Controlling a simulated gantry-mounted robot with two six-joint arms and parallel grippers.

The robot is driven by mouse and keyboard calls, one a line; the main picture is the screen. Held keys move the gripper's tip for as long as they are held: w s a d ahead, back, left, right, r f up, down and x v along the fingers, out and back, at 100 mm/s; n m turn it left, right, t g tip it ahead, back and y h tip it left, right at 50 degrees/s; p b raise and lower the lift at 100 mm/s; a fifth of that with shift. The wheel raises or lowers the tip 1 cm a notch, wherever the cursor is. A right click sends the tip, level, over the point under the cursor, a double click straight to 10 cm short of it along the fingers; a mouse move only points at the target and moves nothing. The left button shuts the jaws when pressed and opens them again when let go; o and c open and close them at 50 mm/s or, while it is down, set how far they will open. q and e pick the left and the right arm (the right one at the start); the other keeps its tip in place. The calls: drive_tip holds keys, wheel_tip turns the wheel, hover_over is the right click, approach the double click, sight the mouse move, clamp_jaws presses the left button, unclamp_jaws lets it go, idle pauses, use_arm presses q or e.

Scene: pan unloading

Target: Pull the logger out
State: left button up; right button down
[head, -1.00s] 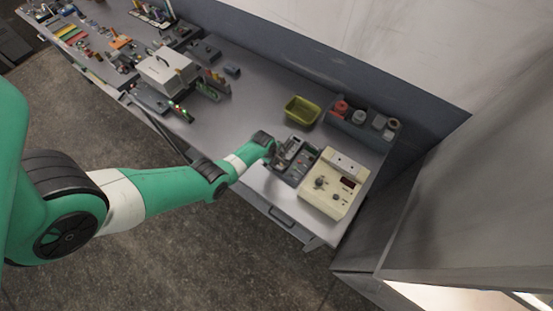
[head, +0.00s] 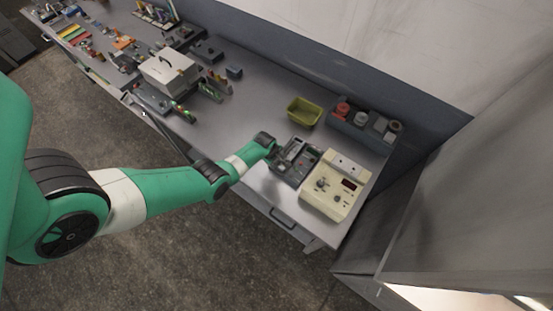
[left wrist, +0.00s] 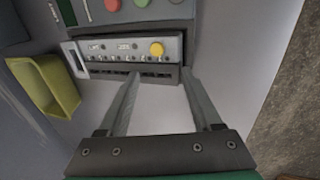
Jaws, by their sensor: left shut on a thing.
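The logger (left wrist: 115,47) appears to be the grey module with small labels, a row of small sockets and a yellow button in the left wrist view. It sits against a grey unit that has red and green buttons. In the head view this grey unit (head: 299,163) stands on the bench, left of the cream box. My left gripper (left wrist: 162,74) has its two fingers reaching to the logger's near edge, shut on it with a wide gap between the fingers. In the head view the left gripper (head: 277,151) is at the unit's left side, and its fingertips are hard to make out. My right gripper is not in view.
A cream control box (head: 322,205) stands close to the right. A yellow-green bin (head: 304,112) and a grey tray of rolls (head: 350,135) stand behind. A white case (head: 168,72) and many small tools lie to the left. The bench (head: 240,105) between is mostly clear.

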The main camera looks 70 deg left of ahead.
use_arm(q)
drive_tip(key=shift+s+f, duration=0.1)
drive_tip(key=shift+f, duration=0.05)
drive_tip(key=c, duration=0.5)
drive_tip(key=shift+d, duration=0.1)
drive_tip(key=shift+c, duration=0.2)
clamp_jaws()
drive_tip(key=shift+r+p, duration=0.3)
drive_tip(key=shift+r, duration=0.15)
